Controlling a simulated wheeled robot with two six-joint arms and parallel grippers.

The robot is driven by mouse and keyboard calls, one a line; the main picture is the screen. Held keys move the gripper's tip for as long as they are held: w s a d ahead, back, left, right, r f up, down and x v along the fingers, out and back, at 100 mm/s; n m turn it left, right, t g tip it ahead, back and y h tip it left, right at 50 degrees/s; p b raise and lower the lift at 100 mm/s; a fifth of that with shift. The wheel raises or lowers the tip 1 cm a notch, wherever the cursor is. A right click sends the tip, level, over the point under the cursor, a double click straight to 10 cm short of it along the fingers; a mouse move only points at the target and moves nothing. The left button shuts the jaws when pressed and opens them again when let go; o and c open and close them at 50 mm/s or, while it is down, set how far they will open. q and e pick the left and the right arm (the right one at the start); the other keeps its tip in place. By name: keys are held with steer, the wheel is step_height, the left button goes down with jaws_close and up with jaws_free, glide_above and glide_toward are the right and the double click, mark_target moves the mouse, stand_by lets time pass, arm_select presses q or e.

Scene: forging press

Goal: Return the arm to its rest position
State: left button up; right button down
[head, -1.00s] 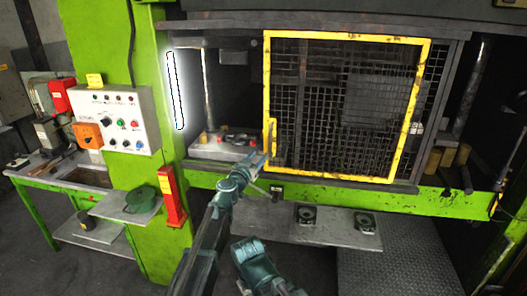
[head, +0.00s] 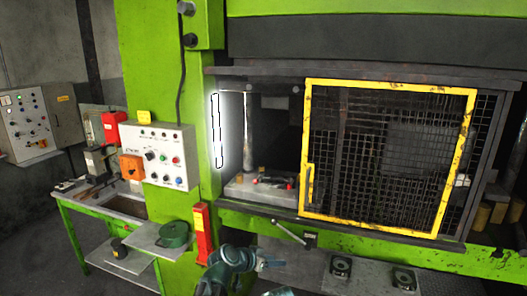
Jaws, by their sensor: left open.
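My left arm comes up from the bottom edge in the head view. Its teal wrist is bent, and my left gripper (head: 272,263) points right, below the press opening. It is small and dim here; it is open, and I see nothing held in it. It is clear of the yellow-framed mesh gate (head: 306,150). Only a small teal piece of what may be my other arm shows at the bottom edge; the right gripper is not in view.
The green press has an open bay with a grey die block (head: 240,188) left of the gate. A grey shelf (head: 365,285) with two black fittings lies right of my gripper.

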arm_select(q)
steer(key=s+a+f+n+g+y, duration=0.3)
steer(key=s+a+f+n+y, duration=0.15)
steer(key=s+a, duration=0.55)
steer(key=s+a+f+n+g+y, duration=0.3)
steer(key=s+a+f+y, duration=0.15)
steer(key=s+a, duration=0.55)
steer(key=s+d+f+m+g+b, duration=0.1)
steer(key=s+d+f+m+b, duration=0.3)
steer(key=d+f+b, duration=0.4)
steer(key=shift+s+d+f+g+y+b, duration=0.35)
steer(key=shift+s+d+f, duration=0.5)
steer(key=shift+d, duration=0.3)
